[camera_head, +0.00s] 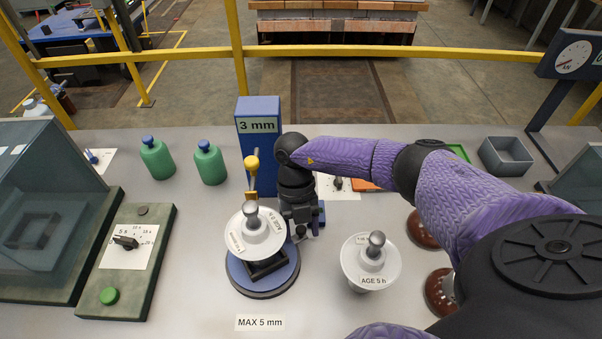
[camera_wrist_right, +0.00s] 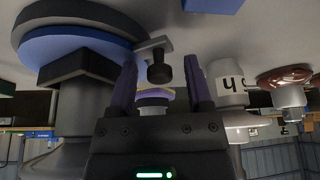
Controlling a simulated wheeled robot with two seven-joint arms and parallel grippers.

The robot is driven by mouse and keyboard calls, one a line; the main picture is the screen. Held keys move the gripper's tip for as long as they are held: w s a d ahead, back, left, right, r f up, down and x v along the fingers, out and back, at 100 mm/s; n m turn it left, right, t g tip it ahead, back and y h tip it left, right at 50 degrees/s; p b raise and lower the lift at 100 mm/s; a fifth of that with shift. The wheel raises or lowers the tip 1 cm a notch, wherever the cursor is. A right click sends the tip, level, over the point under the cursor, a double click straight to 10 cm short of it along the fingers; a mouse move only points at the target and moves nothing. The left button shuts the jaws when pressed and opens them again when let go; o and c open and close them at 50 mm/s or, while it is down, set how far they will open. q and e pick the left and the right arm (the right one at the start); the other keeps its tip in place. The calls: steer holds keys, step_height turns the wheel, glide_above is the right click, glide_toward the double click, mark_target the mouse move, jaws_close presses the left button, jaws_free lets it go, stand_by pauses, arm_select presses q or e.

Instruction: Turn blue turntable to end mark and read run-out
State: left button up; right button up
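The blue turntable (camera_head: 283,279) stands on the grey bench and bears a white insulator (camera_head: 262,236) with a metal cap on a dark square block. It also shows in the right wrist view (camera_wrist_right: 85,48). A black knob (camera_wrist_right: 159,68) on a metal bracket sticks out from the turntable's edge. My right gripper (camera_head: 305,228) is beside the turntable's right side. Its fingers in the wrist view (camera_wrist_right: 160,85) are apart, with the knob between their tips and gaps visible. A blue post (camera_head: 258,112) reads 3 mm; a yellow-topped gauge part (camera_head: 251,164) stands before it. My left gripper is out of view.
A label (camera_head: 260,322) says MAX 5 mm. Another white insulator (camera_head: 370,262), marked AGE with a number and h, stands right of the turntable. Brown insulators (camera_head: 440,292) are partly behind my arm. Green bottles (camera_head: 210,165), a timer box (camera_head: 125,260) and a grey bin (camera_head: 506,156) surround the area.

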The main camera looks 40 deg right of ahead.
steer(key=p+v, duration=0.1)
steer(key=v, duration=0.9)
